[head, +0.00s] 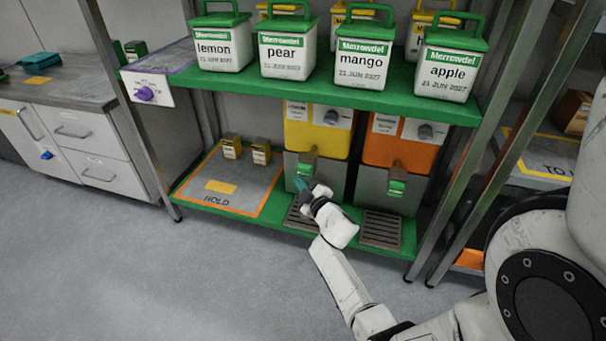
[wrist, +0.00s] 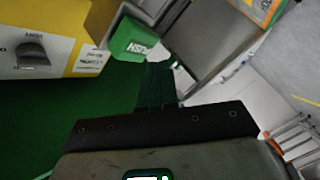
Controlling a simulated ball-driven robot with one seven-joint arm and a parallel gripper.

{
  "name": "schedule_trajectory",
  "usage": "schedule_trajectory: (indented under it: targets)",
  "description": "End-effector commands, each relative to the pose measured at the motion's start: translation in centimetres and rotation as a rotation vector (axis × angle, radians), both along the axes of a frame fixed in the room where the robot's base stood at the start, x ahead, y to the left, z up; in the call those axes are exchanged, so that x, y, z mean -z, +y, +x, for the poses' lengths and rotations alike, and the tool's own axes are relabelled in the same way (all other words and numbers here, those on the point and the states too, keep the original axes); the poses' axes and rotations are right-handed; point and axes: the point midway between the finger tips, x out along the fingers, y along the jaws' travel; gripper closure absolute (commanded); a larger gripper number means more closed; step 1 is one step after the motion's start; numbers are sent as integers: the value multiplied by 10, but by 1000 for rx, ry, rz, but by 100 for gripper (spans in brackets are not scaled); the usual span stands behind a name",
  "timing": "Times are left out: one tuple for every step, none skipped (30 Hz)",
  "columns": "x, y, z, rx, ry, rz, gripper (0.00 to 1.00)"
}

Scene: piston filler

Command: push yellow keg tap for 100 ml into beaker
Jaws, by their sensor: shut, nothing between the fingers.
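The yellow keg (head: 331,141) stands on the lower green shelf, with a grey front and a green push tap (head: 306,164). In the wrist view the tap (wrist: 136,38) is a green block with white lettering, and part of the yellow keg (wrist: 88,20) shows at upper left. My gripper (head: 300,184) is shut and empty, just below and in front of the tap. In the wrist view its dark green fingertips (wrist: 158,78) lie close to the tap; I cannot tell whether they touch. I cannot make out a beaker; my gripper and wrist cover part of the area under the tap.
An orange keg (head: 396,143) with its own green tap (head: 396,188) stands to the right. Drip grates (head: 381,229) lie in front of the kegs. A HOLD mat (head: 205,198) is at left. Labelled tubs, such as mango (head: 362,65), line the shelf above.

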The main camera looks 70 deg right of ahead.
Motion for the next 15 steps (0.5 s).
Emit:
schedule_trajectory:
  targets:
    - [1,6,0,-2,1,1,100]
    - [1,9,0,-2,1,1,100]
    - [2,12,-1,-2,1,1,100]
    - [1,15,-1,-3,0,0,100]
    - [1,18,-1,-3,0,0,100]
    - [1,21,-2,-3,1,1,100]
    - [2,24,-2,-2,1,1,100]
    - [2,27,-2,-1,0,0,100]
    - [2,30,-2,-1,0,0,100]
    - [2,33,-2,-1,0,0,100]
    - [2,35,-3,-2,1,1,100]
    - [2,38,-3,-2,1,1,100]
    - [1,40,-3,-1,0,0,100]
    - [1,41,-3,-1,0,0,100]
    - [1,42,-4,-1,0,0,100]
